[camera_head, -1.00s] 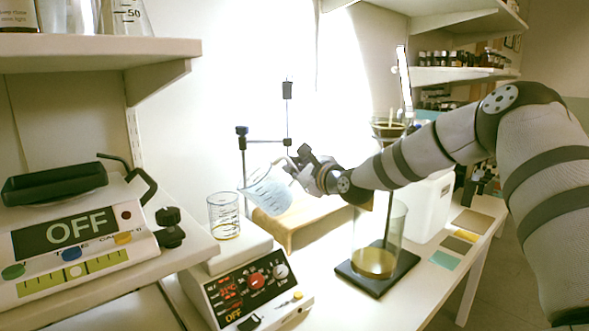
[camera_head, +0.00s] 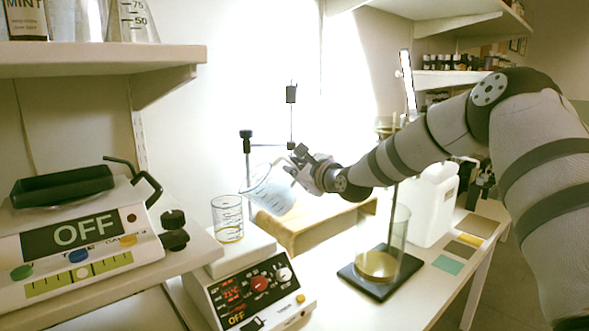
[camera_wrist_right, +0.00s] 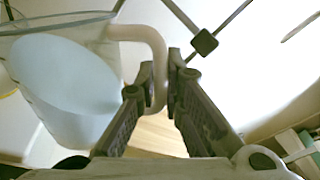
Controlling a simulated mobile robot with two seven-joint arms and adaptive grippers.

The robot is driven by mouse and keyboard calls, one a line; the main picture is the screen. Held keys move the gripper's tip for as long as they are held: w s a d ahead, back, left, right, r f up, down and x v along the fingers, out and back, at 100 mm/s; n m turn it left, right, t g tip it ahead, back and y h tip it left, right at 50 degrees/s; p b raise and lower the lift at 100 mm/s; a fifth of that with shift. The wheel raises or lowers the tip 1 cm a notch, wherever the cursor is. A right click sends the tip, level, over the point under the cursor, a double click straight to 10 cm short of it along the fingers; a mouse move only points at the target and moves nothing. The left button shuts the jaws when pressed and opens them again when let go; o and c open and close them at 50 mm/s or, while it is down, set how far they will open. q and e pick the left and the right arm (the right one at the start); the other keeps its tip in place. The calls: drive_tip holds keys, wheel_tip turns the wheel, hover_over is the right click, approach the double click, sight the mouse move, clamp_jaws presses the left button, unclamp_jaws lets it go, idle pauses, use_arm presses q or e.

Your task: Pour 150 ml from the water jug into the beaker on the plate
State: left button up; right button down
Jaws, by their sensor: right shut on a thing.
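The water jug (camera_head: 268,192) is a clear graduated jug with pale bluish water in it. My right gripper (camera_head: 298,170) is shut on its handle and holds it in the air, tilted to the left. In the right wrist view the gripper (camera_wrist_right: 160,88) has its fingers around the handle of the jug (camera_wrist_right: 70,85). The beaker (camera_head: 228,215) stands upright on the plate (camera_head: 250,250), just left of and below the jug's lip. A thin yellowish layer shows at its bottom. No stream of water can be made out. My left gripper is not in view.
The plate's control box (camera_head: 262,290) has a red display and reads OFF. A scale (camera_head: 80,235) reading OFF sits at left. A stand with a clamp (camera_head: 247,150) rises behind the jug. A glass cylinder (camera_head: 398,240) on a dark base and a white container (camera_head: 433,205) stand right.

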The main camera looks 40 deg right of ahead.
drive_tip(key=shift+w+a+r+n, duration=0.1)
drive_tip(key=shift+a+r+n, duration=0.2)
drive_tip(key=shift+r, duration=0.25)
drive_tip(key=shift+w+a+r+n, duration=0.1)
drive_tip(key=shift+a+r+n, duration=0.1)
drive_tip(key=shift+r+n, duration=0.25)
idle(0.4)
drive_tip(key=shift+s+d+f+m, duration=0.1)
drive_tip(key=shift+d+f+m, duration=0.1)
drive_tip(key=shift+f+m, duration=0.05)
drive_tip(key=shift+w+a+r+n+g+h, duration=0.1)
drive_tip(key=shift+a+r+n+h, duration=0.05)
drive_tip(key=shift+a+r+n, duration=0.3)
drive_tip(key=shift+w+a+r+n+g+h, duration=0.15)
drive_tip(key=shift+r+n, duration=0.15)
drive_tip(key=shift+r, duration=0.2)
drive_tip(key=shift+s+a+r+n+g+h, duration=0.1)
drive_tip(key=shift+a+r+n, duration=0.25)
drive_tip(key=shift+r, duration=0.15)
idle(4.9)
